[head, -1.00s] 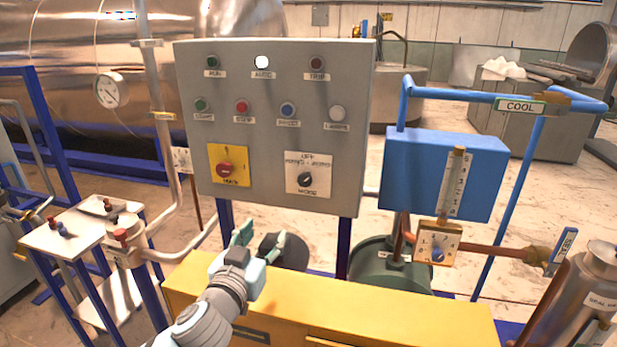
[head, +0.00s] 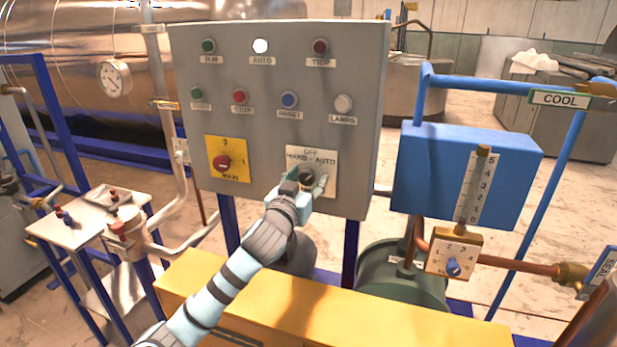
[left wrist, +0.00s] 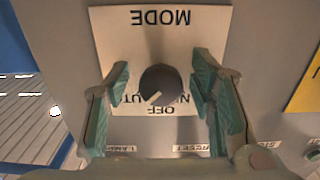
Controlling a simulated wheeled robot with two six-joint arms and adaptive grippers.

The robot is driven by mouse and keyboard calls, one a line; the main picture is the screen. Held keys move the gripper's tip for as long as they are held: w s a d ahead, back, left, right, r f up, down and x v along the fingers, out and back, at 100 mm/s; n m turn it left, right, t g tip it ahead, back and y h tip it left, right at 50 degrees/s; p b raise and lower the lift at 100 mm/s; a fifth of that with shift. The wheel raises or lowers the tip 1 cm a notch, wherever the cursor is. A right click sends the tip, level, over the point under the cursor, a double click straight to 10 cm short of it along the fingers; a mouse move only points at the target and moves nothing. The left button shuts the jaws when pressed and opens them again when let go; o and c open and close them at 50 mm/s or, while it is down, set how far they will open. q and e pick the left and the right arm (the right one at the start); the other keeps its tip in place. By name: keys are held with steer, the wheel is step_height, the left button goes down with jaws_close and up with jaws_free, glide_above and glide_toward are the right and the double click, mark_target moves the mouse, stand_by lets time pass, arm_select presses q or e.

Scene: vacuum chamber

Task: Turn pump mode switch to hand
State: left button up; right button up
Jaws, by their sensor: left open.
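The pump mode switch is a round black knob (left wrist: 160,86) on a cream plate (left wrist: 120,25) marked MODE, OFF, HAND and AUTO. In the left wrist view the plate appears upside down, and a pale pointer line on the knob slants toward the lower left, near the AUTO lettering. My left gripper (left wrist: 162,92) is open, with its green fingers on both sides of the knob and a visible gap to each. In the head view the left gripper (head: 306,186) covers the lower part of the plate and part of the knob. My right gripper is not in view.
The grey control panel (head: 350,60) also carries several lamps and buttons and a red main switch (head: 222,162) on a yellow plate. A yellow cabinet (head: 400,325) stands below. A blue box (head: 430,165) with a gauge is to the right.

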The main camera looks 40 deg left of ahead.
arm_select(q)
steer(key=shift+w, duration=0.4)
steer(key=shift+s+a+r, duration=0.1)
steer(key=shift+s+r, duration=0.1)
steer(key=shift+s, duration=0.2)
steer(key=shift+c, duration=1.3)
steer(key=shift+w, duration=0.1)
steer(key=c, duration=0.9)
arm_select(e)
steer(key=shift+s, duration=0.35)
